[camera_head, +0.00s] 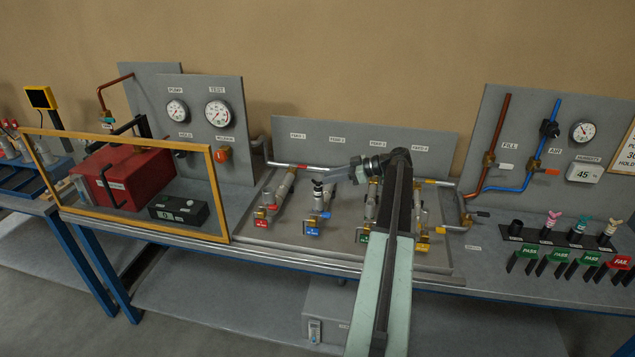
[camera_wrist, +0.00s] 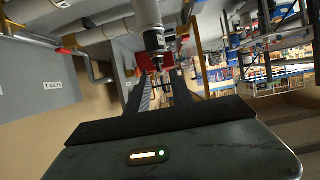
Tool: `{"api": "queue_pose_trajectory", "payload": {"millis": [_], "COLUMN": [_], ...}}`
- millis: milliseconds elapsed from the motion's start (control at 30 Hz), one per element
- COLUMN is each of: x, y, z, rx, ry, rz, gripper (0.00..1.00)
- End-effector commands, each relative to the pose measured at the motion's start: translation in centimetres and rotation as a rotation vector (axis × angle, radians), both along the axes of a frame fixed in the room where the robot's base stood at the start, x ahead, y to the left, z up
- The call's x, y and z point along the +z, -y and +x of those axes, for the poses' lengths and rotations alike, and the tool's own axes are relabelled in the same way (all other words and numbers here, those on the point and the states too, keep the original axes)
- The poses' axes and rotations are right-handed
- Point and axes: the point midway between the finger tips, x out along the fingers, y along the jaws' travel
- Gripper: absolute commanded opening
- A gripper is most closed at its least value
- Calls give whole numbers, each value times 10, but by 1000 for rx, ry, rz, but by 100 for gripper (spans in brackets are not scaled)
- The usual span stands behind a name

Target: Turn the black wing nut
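A small black piece that looks like the black wing nut (camera_head: 317,183) sits on top of the second fitting, on the hose 2 branch, in the head view. In the wrist view a dark-ended metal fitting (camera_wrist: 155,42) hangs just beyond my fingertips; it may be the same piece, but its wing shape is not clear. My gripper (camera_head: 345,173) points left toward that fitting in the head view. In the wrist view my gripper (camera_wrist: 160,76) has its two dark fingers apart with nothing between them. I cannot tell whether a finger touches the fitting.
The grey hose panel (camera_head: 290,127) stands behind several parallel metal branches with coloured valve handles. A red tank (camera_head: 125,177) sits inside a yellow-framed guard (camera_head: 222,215) on the left. A panel with pipes and a gauge (camera_head: 583,132) stands at the right. Neighbouring branches leave little side room.

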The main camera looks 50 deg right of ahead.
Motion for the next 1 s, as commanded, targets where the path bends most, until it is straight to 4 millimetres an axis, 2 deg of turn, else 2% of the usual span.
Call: {"api": "queue_pose_trajectory", "payload": {"millis": [100,300,500,533,600,633,1000], "x": [-14,-21,-20,-20,-20,-20,-21], "y": [-13,-25,-25,-25,-25,-25,-25], "z": [18,39,40,40,40,40,38], "rx": [2,0,-1,-1,-1,-1,-8], "ry": [0,0,0,0,0,-1,-5], "rz": [0,0,0,0,0,0,-2], "gripper": [27,27,27,24,5,0,0]}}
